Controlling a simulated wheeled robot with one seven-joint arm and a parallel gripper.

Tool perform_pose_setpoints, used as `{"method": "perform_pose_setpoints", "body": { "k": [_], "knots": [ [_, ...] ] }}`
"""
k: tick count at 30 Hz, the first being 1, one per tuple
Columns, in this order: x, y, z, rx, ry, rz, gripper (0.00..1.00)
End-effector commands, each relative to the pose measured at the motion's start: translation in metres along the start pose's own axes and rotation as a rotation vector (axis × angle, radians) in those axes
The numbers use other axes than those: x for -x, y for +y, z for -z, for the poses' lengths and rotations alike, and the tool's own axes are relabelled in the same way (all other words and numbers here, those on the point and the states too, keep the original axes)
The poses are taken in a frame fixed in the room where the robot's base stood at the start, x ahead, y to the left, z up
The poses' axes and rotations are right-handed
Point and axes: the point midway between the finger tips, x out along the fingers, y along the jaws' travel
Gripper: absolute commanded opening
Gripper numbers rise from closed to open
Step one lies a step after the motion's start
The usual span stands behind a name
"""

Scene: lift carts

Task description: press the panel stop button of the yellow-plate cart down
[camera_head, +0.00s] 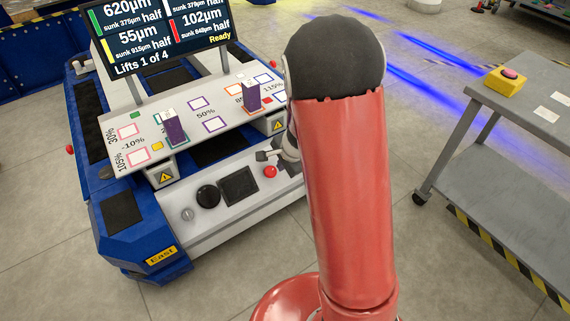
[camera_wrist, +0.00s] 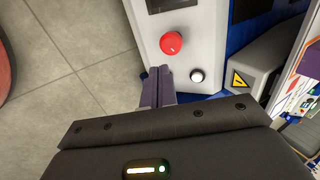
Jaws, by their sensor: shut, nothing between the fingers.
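The blue cart with a yellow plate (camera_head: 161,255) reading EAST stands left of my arm in the head view. Its red round panel stop button (camera_head: 270,171) is on the white front panel, right of a dark screen. In the wrist view the red button (camera_wrist: 171,43) stands out from the panel, beyond my fingertips. My gripper (camera_wrist: 157,73) is shut and empty, its tips close to the button but apart from it in the picture.
The panel also has a black round knob (camera_head: 207,197), a dark screen (camera_head: 238,186) and a white button (camera_wrist: 197,76). Purple blocks (camera_head: 174,128) stand on the sloped board above. A grey trolley (camera_head: 500,115) with a yellow button box (camera_head: 505,82) is at right.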

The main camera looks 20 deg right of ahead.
Motion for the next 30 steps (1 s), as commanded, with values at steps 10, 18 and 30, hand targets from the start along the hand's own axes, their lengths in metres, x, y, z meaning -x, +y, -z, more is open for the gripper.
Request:
{"method": "perform_pose_setpoints", "body": {
  "k": [10, 18, 30],
  "knots": [
    [-0.061, -0.010, 0.000, 0.002, 0.001, 0.000, 0.00],
    [-0.072, -0.016, 0.000, 0.001, 0.002, 0.002, 0.00],
    [-0.086, -0.019, 0.000, 0.002, 0.001, 0.000, 0.00]
  ]
}}
